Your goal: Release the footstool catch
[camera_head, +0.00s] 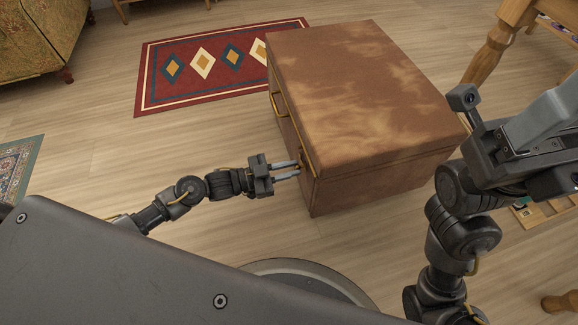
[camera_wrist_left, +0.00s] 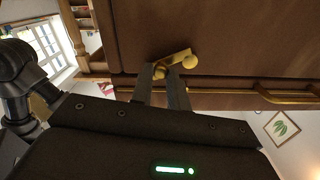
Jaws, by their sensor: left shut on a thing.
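The footstool (camera_head: 360,85) is a brown, mottled box with brass trim on its left side, standing on the wooden floor. In the left wrist view, its brown side (camera_wrist_left: 225,40) fills the upper part. A brass catch (camera_wrist_left: 180,59) with a round knob sits there at the edge of the panel. My left gripper (camera_head: 299,168) reaches the footstool's near left side; in the wrist view its fingers (camera_wrist_left: 163,73) are closed on the catch. The catch is mostly hidden in the head view. My right gripper (camera_head: 565,160) is raised at the right, cut by the frame edge.
A red patterned rug (camera_head: 205,66) lies behind the footstool at the left. A patterned sofa (camera_head: 38,38) stands at the far left. Wooden furniture legs (camera_head: 490,55) rise at the right. Bare floor (camera_head: 100,150) lies left of the footstool.

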